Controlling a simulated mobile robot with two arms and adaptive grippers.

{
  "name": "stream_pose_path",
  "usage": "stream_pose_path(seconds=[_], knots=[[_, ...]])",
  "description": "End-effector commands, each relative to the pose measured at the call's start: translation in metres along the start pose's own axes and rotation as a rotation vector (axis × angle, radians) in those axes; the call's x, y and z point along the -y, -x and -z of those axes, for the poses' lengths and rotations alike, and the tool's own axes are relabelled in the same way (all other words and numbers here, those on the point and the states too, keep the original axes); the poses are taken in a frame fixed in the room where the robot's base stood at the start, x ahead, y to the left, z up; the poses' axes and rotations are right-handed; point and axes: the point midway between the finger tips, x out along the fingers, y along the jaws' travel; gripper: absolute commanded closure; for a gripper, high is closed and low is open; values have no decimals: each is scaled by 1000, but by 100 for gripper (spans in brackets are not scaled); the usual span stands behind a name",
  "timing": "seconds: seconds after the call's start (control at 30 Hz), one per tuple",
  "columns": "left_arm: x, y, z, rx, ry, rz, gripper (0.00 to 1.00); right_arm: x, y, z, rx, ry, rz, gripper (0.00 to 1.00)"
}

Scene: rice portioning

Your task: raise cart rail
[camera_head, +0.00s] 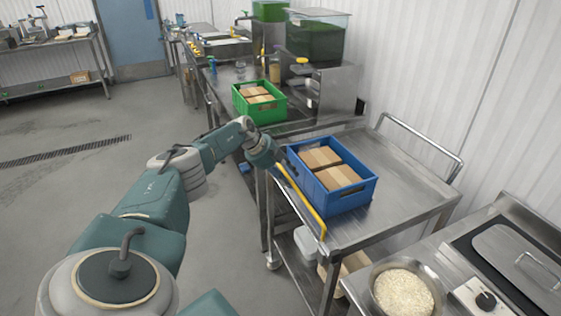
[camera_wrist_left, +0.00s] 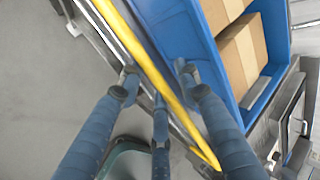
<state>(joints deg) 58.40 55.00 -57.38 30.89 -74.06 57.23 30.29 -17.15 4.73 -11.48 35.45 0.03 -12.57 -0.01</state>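The yellow cart rail (camera_head: 305,205) runs along the left edge of the steel cart (camera_head: 405,185), low beside the blue crate (camera_head: 345,200). My left gripper (camera_head: 281,160) is at the rail's far end, close to the crate's left corner; its fingers are mostly hidden in the head view. In the left wrist view the rail (camera_wrist_left: 150,65) passes diagonally between the spread fingers of the gripper (camera_wrist_left: 158,78). The fingers stand apart on both sides of it, with gaps showing. Contact cannot be told. My right gripper is not in view.
The blue crate holds brown boxes (camera_head: 338,177). A green crate (camera_head: 260,102) stands on the counter behind. A bowl of rice (camera_head: 403,291) is at the front right. A steel handle (camera_head: 420,143) rises at the cart's far end. Open floor lies left.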

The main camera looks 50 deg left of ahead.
Motion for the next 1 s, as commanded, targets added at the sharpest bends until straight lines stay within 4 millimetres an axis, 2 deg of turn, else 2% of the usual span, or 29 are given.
stream_pose_path(seconds=[0.17, 0.4, 0.53, 0.7, 1.0], knots=[[1, 25, -2, 5, -2, 5, 67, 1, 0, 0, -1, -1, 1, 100], [1, 78, -2, 5, -1, 5, 67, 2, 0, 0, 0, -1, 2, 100], [1, 99, -1, 3, 0, 3, 67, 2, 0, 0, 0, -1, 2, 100], [1, 113, -1, 1, 1, 2, 67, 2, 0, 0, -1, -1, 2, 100], [0, 116, -1, 1, 2, 2, 67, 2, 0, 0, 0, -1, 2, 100]])
